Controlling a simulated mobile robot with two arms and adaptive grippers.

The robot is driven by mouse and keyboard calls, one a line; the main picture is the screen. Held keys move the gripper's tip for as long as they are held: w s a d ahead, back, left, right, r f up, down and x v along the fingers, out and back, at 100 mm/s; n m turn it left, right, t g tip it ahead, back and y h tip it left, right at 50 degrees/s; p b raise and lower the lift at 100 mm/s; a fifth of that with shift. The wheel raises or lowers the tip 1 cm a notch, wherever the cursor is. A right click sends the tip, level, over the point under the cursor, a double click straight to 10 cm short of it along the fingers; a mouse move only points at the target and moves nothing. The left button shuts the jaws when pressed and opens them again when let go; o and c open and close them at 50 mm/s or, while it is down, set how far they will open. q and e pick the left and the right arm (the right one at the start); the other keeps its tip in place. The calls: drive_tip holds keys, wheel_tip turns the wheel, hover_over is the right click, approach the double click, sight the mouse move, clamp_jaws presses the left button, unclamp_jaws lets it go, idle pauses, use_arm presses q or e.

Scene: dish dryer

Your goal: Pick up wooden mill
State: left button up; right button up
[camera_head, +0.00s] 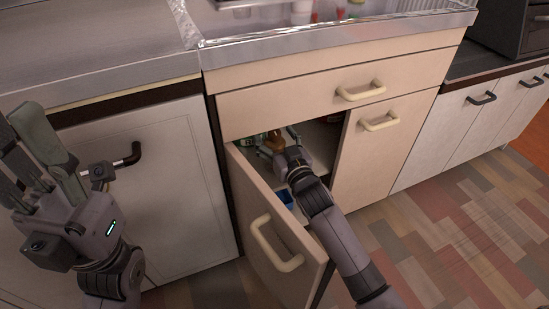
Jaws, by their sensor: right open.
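The wooden mill (275,140) is a small brown shape inside the open lower cabinet, partly hidden by my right gripper. My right gripper (277,142) is open inside the cabinet, with its fingers at either side of the mill. I cannot tell whether they touch it. My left gripper (28,150) is open and empty at the far left, in front of the left cabinet, with its fingers pointing up.
The open cabinet door (272,230) stands left of my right arm, close to it. A greenish jar (247,143) is left of the mill. A blue item (285,197) lies lower in the cabinet. The drawer (335,85) above is shut.

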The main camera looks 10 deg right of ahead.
drive_tip(key=shift+c, duration=0.3)
clamp_jaws()
idle(0.7)
drive_tip(key=shift+r, duration=0.1)
